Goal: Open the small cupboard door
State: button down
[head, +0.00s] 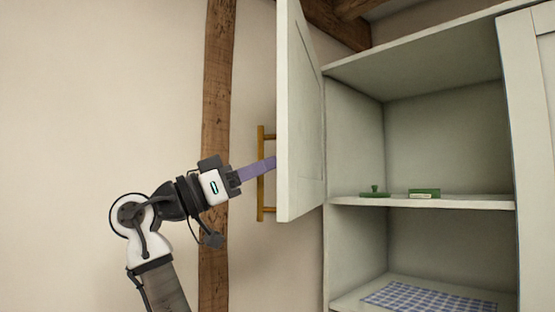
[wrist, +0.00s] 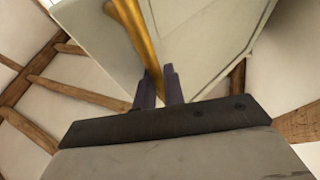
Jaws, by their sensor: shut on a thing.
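The small cupboard door (head: 301,120) is pale grey-green and stands swung open, seen at a steep angle at the left of the cupboard (head: 355,150). Its brass bar handle (head: 261,190) is upright on the door's outer face. My gripper (head: 268,166) reaches in from the left and is shut on the handle. In the wrist view the handle (wrist: 138,35) runs down between the two purple-grey fingers (wrist: 160,90). The fingertips are partly hidden by the door edge in the head view.
The upper shelf (head: 440,202) holds a green lidded thing (head: 374,192) and a green box (head: 424,193). A checked cloth (head: 430,298) lies on the lower shelf. A second door (head: 530,120) is at the right. A wooden wall post (head: 215,100) stands behind my gripper.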

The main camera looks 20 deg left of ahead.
jog(key=a+m+g+h+p, duration=0.2)
jog(key=a+g, duration=0.1)
jog(key=a, duration=0.4)
jog(key=shift+w+a, duration=0.35)
jog(key=shift+w, duration=0.1)
jog(key=c, duration=1.5)
grip_release()
jog(key=b+v, duration=0.3)
jog(key=v, duration=1)
jog(key=shift+a+f, duration=0.25)
jog(key=shift+a, duration=0.05)
jog(key=shift+s, duration=0.15)
